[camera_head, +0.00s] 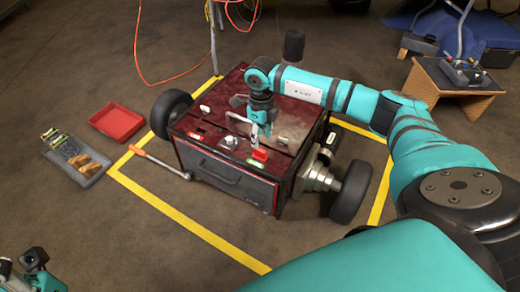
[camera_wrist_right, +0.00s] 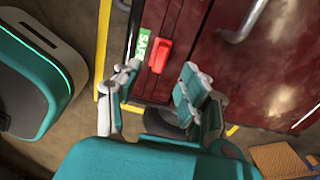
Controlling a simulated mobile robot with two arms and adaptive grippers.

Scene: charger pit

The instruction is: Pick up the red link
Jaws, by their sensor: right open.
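The red link (camera_head: 260,154) is a small red block on top of the dark red wheeled box (camera_head: 232,180), near its front edge. It sits beside a green and white label. In the right wrist view the red link (camera_wrist_right: 160,55) lies beside the green SAFE label (camera_wrist_right: 143,47), just beyond my open fingers. My right gripper (camera_head: 262,132) is above the box top, close to the link. In the wrist view its fingers (camera_wrist_right: 158,88) are spread apart with nothing between them. Part of my left arm's end (camera_head: 32,268) shows at the bottom left; its fingers are not clear.
A metal handle (camera_head: 254,133) rises from the box top near my right gripper. Yellow floor lines (camera_head: 190,225) surround the box. A red tray (camera_head: 117,122) and a grey tray (camera_head: 95,180) with parts lie to the left. A wooden stand (camera_head: 433,85) is at the right.

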